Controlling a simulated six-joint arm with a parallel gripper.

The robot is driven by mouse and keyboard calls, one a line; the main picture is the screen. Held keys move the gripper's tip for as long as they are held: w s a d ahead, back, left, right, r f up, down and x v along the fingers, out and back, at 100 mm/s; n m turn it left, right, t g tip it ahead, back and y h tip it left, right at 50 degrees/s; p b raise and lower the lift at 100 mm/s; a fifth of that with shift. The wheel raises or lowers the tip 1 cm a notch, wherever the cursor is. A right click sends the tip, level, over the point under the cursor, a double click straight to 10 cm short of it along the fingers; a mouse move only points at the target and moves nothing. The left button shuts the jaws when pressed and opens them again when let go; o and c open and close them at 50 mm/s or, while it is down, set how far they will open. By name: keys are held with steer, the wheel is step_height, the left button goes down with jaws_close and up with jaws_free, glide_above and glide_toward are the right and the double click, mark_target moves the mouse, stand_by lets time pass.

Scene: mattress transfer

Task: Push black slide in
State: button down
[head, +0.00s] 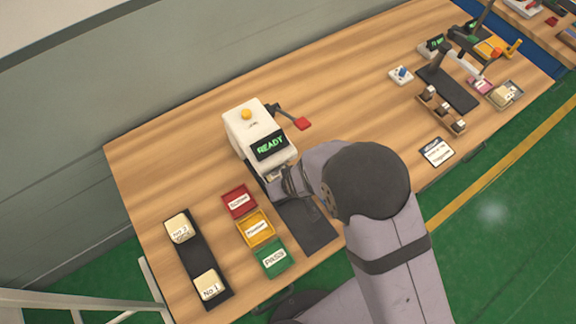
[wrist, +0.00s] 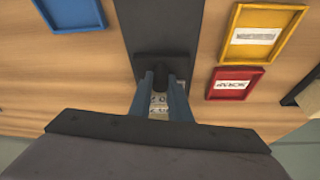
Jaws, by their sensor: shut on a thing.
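The black slide (wrist: 164,66) shows in the wrist view as a dark plate with a dark knob (wrist: 154,78). It lies over the end of a long dark strip (wrist: 157,25), which also shows in the head view (head: 308,228). My gripper (wrist: 158,82) is shut on the knob, one blue finger on each side. In the head view my gripper (head: 292,184) is at the front of the white machine (head: 244,125), under its green "READY" display (head: 270,146). My wrist hides most of the slide there. A pale patterned thing (wrist: 159,104) shows between the fingers.
Red (head: 239,201), yellow (head: 254,228) and green (head: 271,258) trays stand left of the strip. A blue tray (wrist: 72,12) shows in the wrist view. A black holder with two pale blocks is farther left. A red-tipped lever (head: 302,123) sticks out right of the machine.

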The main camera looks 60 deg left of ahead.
steer(key=shift+a+r, duration=0.2)
steer(key=shift+a, duration=0.15)
steer(key=c, duration=1.6)
jaws_free()
steer(key=shift+c, duration=0.2)
steer(key=shift+f, duration=0.15)
steer(key=shift+d, duration=0.15)
steer(key=v, duration=0.7)
steer(key=shift+p, duration=0.4)
